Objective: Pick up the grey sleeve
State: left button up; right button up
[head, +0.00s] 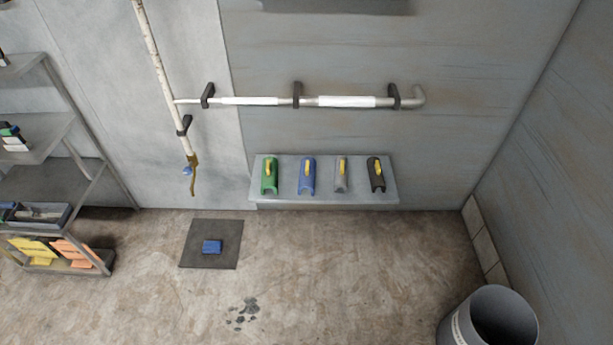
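The grey sleeve (341,176) is a half-round shell with a yellow tab on its top. It stands on a grey wall shelf (325,198), third from the left in a row. To its left are a blue sleeve (307,179) and a green sleeve (269,178). To its right is a black sleeve (377,177). All have yellow tabs and stand apart from each other. Neither of my grippers shows in the head view.
A horizontal pipe (270,101) with black brackets runs on the wall above the shelf. A vertical pipe (160,70) is to its left. A shelving rack (75,180) stands at left, a grey bin (500,315) at lower right. A dark mat (225,230) holds a blue block (212,247).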

aim_at(342, 171)
jog(key=i+j, duration=0.1)
jog(key=i, duration=0.2)
jog(key=i+j+z, duration=0.2)
jog(key=i+z, duration=0.3)
jog(key=i+j+z, duration=0.2)
jog(key=j+z, duration=0.15)
jog(key=z, duration=0.15)
